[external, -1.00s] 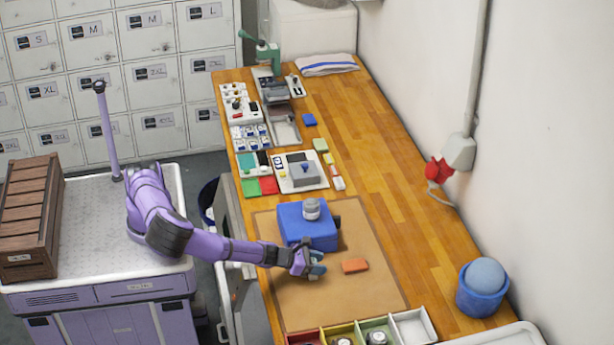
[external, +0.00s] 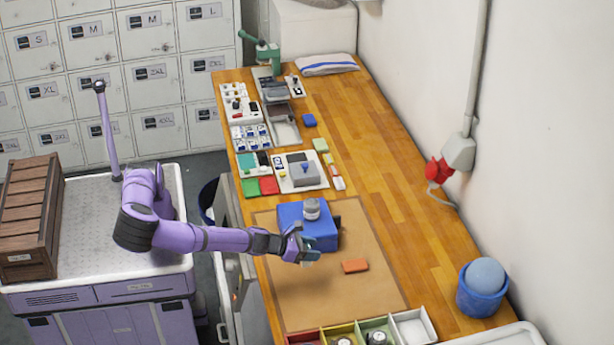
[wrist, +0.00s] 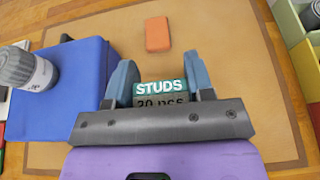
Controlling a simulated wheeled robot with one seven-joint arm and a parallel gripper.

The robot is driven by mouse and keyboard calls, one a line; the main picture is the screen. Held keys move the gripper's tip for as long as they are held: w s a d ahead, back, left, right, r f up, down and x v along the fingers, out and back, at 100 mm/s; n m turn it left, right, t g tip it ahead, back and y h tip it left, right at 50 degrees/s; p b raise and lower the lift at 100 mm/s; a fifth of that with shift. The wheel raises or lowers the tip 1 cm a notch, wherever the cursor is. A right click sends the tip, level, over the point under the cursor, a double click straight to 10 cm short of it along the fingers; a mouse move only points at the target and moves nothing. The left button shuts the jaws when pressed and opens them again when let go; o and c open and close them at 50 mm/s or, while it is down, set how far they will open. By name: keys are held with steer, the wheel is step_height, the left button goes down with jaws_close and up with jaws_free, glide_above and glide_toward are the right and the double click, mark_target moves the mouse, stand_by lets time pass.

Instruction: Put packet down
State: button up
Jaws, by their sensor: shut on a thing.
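A packet labelled "STUDS 30 pcs" (wrist: 160,92), with a teal upper band and a grey lower part, is between the blue fingers of my gripper (wrist: 160,82) in the wrist view. My gripper is shut on it. In the external view my gripper (external: 304,250) is over the tan mat (external: 290,300), beside the front of the blue block (external: 322,238); the packet is mostly hidden there. I cannot tell exactly how high it is above the mat.
A grey-and-white jar (external: 311,209) stands on the blue block. An orange block (external: 355,265) lies on the mat to the right. Coloured bins (external: 411,327) line the near edge. The mat's near part is clear.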

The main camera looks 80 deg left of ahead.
steer(key=s+d+f+n+g+y, duration=0.1)
steer(key=s+f+n+y, duration=0.15)
steer(key=s, duration=0.55)
steer(key=s+d+f+n+y, duration=0.1)
steer(key=s+d+n+y, duration=0.15)
steer(key=s, duration=0.55)
steer(key=w+d, duration=0.2)
steer(key=w, duration=0.2)
steer(key=w+d, duration=0.3)
steer(key=w, duration=0.1)
steer(key=w+d+f, duration=0.1)
steer(key=w+d, duration=0.2)
steer(key=w, duration=0.1)
steer(key=shift+w+d, duration=0.2)
steer(key=shift+w, duration=0.05)
steer(key=shift+f, duration=1.75)
steer(key=shift+f, duration=0.15)
steer(key=o, duration=0.9)
